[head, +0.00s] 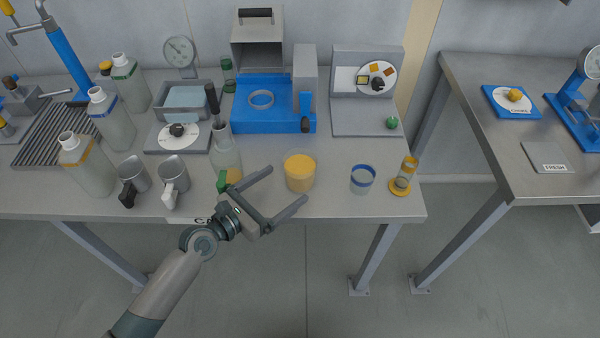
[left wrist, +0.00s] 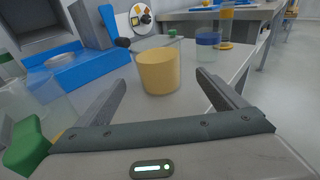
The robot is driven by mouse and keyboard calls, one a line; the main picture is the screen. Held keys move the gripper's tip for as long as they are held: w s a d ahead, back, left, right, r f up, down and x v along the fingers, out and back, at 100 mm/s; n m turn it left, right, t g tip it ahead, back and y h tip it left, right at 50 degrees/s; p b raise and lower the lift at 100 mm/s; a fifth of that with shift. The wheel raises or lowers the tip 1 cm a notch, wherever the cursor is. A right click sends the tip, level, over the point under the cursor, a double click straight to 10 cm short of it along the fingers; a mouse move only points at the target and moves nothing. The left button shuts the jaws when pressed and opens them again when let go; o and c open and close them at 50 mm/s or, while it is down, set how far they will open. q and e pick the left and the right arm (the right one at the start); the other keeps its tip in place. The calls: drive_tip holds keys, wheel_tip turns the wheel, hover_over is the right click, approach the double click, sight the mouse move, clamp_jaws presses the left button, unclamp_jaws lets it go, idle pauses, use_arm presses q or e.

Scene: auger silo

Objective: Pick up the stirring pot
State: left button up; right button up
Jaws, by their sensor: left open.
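A round yellow-orange pot (head: 300,174), the likeliest match for the stirring pot, stands upright on the grey workbench near its front edge. It also shows in the left wrist view (left wrist: 159,72), ahead of the jaws and centred between them. My left gripper (head: 288,184) is open and empty, its two fingers pointing toward the pot from the front left. In the left wrist view my gripper (left wrist: 160,82) has a finger on each side of the pot's near part, apart from it. My right gripper is not in view.
A clear flask (head: 226,160) with a green part stands just left of my gripper. Two metal mugs (head: 173,172) stand farther left. A blue-rimmed glass (head: 362,179) and an amber cylinder (head: 404,177) stand right of the pot. A blue machine (head: 272,105) stands behind.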

sight(287, 172)
use_arm(q)
drive_tip(key=x, duration=0.4)
drive_tip(key=shift+w+d+r, duration=0.1)
drive_tip(key=shift+w+d, duration=0.35)
drive_tip(key=shift+w, duration=0.05)
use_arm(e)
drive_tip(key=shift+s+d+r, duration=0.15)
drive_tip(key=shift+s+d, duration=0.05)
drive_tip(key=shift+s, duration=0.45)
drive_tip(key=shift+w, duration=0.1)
use_arm(q)
drive_tip(key=c, duration=1.4)
drive_tip(key=shift+r+p, duration=0.3)
drive_tip(key=shift+p, duration=0.05)
drive_tip(key=shift+c, duration=0.2)
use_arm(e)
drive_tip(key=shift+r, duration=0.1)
use_arm(q)
drive_tip(key=shift+r+p, duration=0.4)
drive_tip(key=shift+r, duration=1.35)
drive_tip(key=s+d+r, duration=0.5)
drive_tip(key=d+r, duration=0.1)
drive_tip(key=d, duration=0.4)
drive_tip(key=shift+s+r, duration=0.3)
drive_tip(key=shift+r, duration=0.05)
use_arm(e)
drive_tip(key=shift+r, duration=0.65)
